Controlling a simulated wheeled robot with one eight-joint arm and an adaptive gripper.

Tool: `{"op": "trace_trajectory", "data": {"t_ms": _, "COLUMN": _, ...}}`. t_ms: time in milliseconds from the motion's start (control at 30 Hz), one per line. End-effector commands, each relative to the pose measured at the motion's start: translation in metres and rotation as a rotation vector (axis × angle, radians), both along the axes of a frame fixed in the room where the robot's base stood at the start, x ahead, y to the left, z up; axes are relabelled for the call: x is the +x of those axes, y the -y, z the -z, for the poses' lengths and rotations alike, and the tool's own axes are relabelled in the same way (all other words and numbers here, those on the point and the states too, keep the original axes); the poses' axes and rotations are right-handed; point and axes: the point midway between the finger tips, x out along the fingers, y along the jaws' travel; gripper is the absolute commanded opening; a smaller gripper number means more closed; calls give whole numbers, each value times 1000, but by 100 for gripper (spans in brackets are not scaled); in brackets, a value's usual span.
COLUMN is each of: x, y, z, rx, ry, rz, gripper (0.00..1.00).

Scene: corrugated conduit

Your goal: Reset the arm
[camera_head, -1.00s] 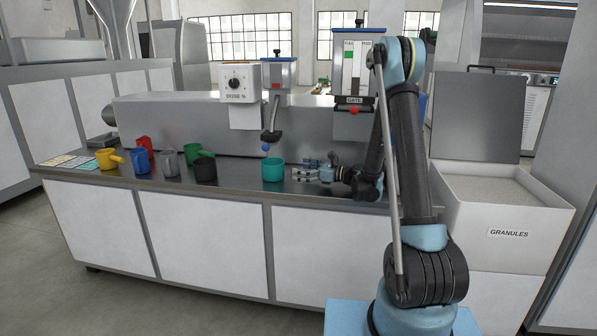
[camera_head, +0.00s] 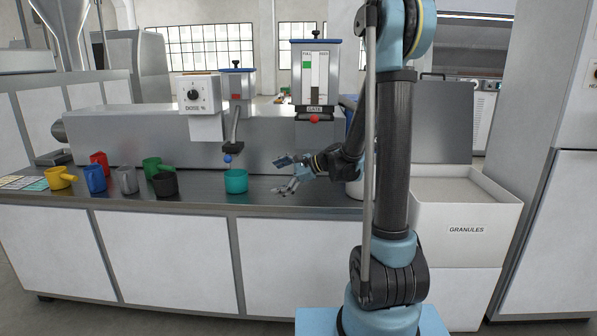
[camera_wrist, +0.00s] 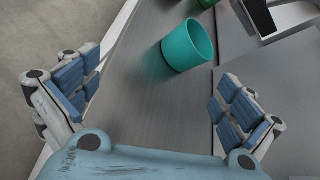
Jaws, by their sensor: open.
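My gripper (camera_head: 288,172) is open and empty, held just above the counter to the right of a teal cup (camera_head: 236,180). Its two fingers are spread wide in the wrist view (camera_wrist: 150,105). The teal cup (camera_wrist: 188,46) stands upright beyond the fingertips there, apart from them. My arm reaches from the right side of the head view across to the counter.
The counter (camera_head: 200,200) also holds a yellow scoop (camera_head: 60,178), a blue cup (camera_head: 95,180), a black cup (camera_head: 165,184) and others at left. A dosing box (camera_head: 199,94), a lever (camera_head: 234,130) and a gate unit (camera_head: 315,80) stand behind. A granules bin (camera_head: 465,215) is at right.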

Motion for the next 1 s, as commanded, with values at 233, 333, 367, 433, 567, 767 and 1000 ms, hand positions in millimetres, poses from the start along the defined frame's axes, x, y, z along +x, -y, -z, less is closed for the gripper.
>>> {"op": "trace_trajectory", "data": {"t_ms": 233, "x": -42, "y": 32, "z": -3, "rx": -198, "ry": 149, "rz": -78, "gripper": 100}}
{"op": "trace_trajectory", "data": {"t_ms": 333, "x": -59, "y": 46, "z": -2, "rx": -278, "ry": 205, "rz": -117, "gripper": 100}}
{"op": "trace_trajectory", "data": {"t_ms": 367, "x": -64, "y": 50, "z": -1, "rx": -302, "ry": 220, "rz": -129, "gripper": 100}}
{"op": "trace_trajectory", "data": {"t_ms": 433, "x": -77, "y": 60, "z": 0, "rx": -357, "ry": 257, "rz": -159, "gripper": 100}}
{"op": "trace_trajectory", "data": {"t_ms": 567, "x": -100, "y": 80, "z": 4, "rx": -460, "ry": 319, "rz": -218, "gripper": 100}}
{"op": "trace_trajectory", "data": {"t_ms": 767, "x": -137, "y": 112, "z": 12, "rx": -614, "ry": 405, "rz": -322, "gripper": 100}}
{"op": "trace_trajectory", "data": {"t_ms": 1000, "x": -183, "y": 152, "z": 25, "rx": -794, "ry": 488, "rz": -464, "gripper": 100}}
